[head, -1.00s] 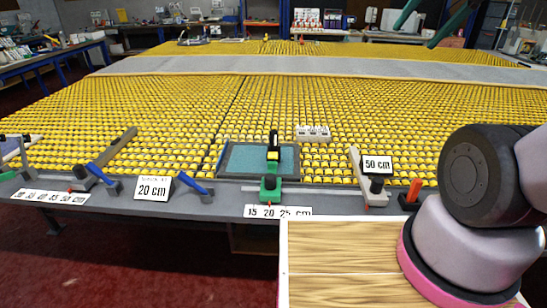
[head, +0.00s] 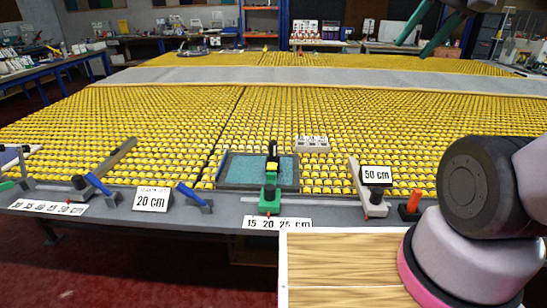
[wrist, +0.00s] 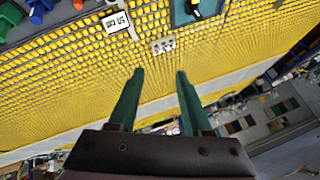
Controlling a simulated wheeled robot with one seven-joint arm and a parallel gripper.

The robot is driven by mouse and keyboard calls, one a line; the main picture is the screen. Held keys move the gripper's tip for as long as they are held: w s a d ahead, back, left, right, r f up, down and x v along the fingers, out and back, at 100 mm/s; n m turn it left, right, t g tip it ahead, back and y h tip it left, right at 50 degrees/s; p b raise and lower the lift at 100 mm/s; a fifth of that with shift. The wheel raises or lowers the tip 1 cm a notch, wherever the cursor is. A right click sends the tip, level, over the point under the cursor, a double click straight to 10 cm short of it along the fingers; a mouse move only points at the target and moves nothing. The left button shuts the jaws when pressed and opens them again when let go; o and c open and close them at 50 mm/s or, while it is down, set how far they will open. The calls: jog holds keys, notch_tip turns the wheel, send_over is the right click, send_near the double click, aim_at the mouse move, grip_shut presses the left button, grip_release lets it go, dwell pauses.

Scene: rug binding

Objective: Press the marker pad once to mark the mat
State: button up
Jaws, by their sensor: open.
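A teal mat (head: 240,171) lies in a dark frame near the table's front edge. A small black and yellow upright piece (head: 272,160) stands at its right part, with a green block (head: 269,200) in front; I cannot tell which of these is the marker pad. The mat's corner shows at the top of the wrist view (wrist: 183,14). My gripper (head: 422,40) is high at the upper right in the head view, well away from the mat. In the wrist view its two green fingers (wrist: 159,72) are apart with nothing between them.
Yellow rollers (head: 150,120) cover the table, crossed by a grey strip (head: 250,75). A white block (head: 312,143) stands behind the mat. A "50 cm" sign (head: 376,176) and an orange post (head: 412,202) stand to the right, a "20 cm" sign (head: 151,199) to the left.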

grip_shut()
dwell(1.4)
